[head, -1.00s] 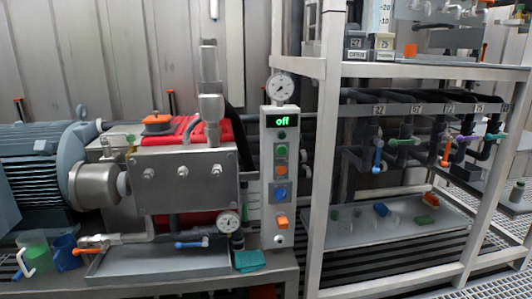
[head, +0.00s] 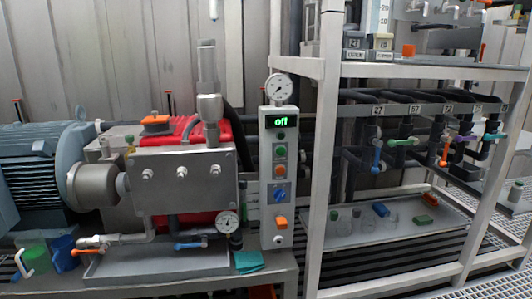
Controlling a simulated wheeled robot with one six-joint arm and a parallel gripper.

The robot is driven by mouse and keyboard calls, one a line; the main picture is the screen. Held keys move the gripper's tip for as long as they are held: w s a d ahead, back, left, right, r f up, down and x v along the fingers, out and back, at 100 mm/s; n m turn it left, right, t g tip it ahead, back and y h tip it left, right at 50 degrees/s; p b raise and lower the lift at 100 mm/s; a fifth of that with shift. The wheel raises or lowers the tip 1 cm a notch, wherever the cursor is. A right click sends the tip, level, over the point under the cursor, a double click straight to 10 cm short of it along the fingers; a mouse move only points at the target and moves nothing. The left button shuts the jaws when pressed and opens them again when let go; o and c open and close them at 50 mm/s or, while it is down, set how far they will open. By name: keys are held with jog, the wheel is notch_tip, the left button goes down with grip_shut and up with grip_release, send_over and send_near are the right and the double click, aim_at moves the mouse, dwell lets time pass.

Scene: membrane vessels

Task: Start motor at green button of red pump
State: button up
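The red pump (head: 204,131) stands on a bench at the left, behind a grey metal block with several bolts. A narrow grey control panel (head: 267,210) stands upright just right of it. Its display (head: 281,121) reads "off" in green. Below the display are a small dark green round element (head: 281,136) and a brighter green button (head: 280,152). Under these are an orange button (head: 279,171), a blue rotary switch (head: 280,196) and an orange square element (head: 281,223). My gripper is not in view, and nothing covers the panel front.
A grey-blue motor (head: 45,165) is left of the pump. A pressure gauge (head: 280,87) sits above the panel. A white rack post (head: 320,180) stands close to the panel's right. Blue and green cups (head: 63,252) and a teal cloth (head: 248,262) are on the bench.

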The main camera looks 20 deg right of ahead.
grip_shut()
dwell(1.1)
